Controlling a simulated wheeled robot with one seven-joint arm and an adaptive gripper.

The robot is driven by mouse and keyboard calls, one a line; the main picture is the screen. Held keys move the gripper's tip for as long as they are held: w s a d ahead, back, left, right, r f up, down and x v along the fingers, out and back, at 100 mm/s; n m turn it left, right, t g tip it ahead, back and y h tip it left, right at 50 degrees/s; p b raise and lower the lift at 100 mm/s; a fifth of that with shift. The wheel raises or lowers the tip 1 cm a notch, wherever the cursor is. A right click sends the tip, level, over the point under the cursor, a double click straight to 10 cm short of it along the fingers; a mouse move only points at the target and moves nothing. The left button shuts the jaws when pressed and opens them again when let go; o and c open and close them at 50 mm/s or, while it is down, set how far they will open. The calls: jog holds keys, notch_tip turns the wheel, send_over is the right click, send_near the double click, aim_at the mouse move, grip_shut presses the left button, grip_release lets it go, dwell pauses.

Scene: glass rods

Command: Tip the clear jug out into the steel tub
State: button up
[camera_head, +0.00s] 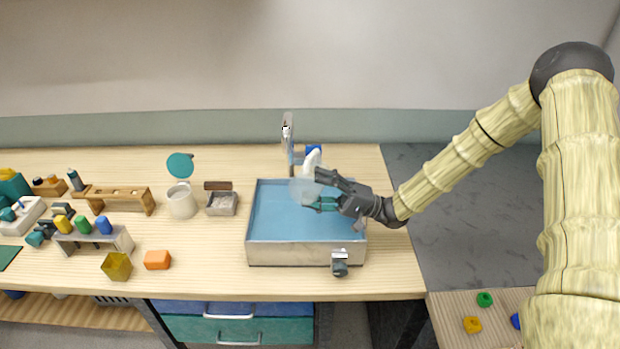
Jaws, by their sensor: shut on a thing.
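The clear jug (305,189) is a small, see-through vessel above the right half of the steel tub. It looks tilted, but its mouth and contents are too faint to tell. My gripper (318,190) comes in from the right and is shut on the jug; the fingers hide part of it. The steel tub (290,254) is a square metal basin with a blue inside, set on the wooden counter. A white piece (312,160) shows just behind the jug; I cannot tell whether it belongs to it.
A tap (288,140) stands behind the tub, with a blue block (314,150) beside it. A dark knob (340,264) is at the tub's front. To the left are a pale mug (182,201), a small grey box (222,203) and an orange block (157,260).

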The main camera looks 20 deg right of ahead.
jog(key=f+n, duration=0.1)
jog(key=a+n+g+h+p, duration=0.1)
jog(key=n, duration=0.1)
jog(key=shift+s+f, duration=0.15)
jog(key=shift+f, duration=0.25)
jog(key=f+n+g+h+p, duration=0.1)
jog(key=n, duration=0.1)
jog(key=shift+s+a+f+n, duration=0.1)
jog(key=shift+f+n, duration=0.1)
jog(key=shift+n, duration=0.2)
jog(key=f+n, duration=0.1)
jog(key=f+n+g+h+p, duration=0.1)
jog(key=n, duration=0.1)
jog(key=n+g+h, duration=0.1)
jog(key=n, duration=0.1)
jog(key=shift+s+f, duration=0.25)
jog(key=shift+f, duration=0.15)
jog(key=r+n+h, duration=0.1)
jog(key=w+d+r+n+h, duration=0.1)
jog(key=n, duration=0.1)
jog(key=r+n+t+h+b, duration=0.1)
jog(key=n, duration=0.1)
jog(key=shift+w+d+h, duration=0.35)
jog(key=shift+h, duration=0.05)
jog(key=shift+w+d+r+n+t+h, duration=0.2)
jog(key=shift+w+n+t+h, duration=0.25)
jog(key=shift+n, duration=0.25)
jog(key=shift+d, duration=0.15)
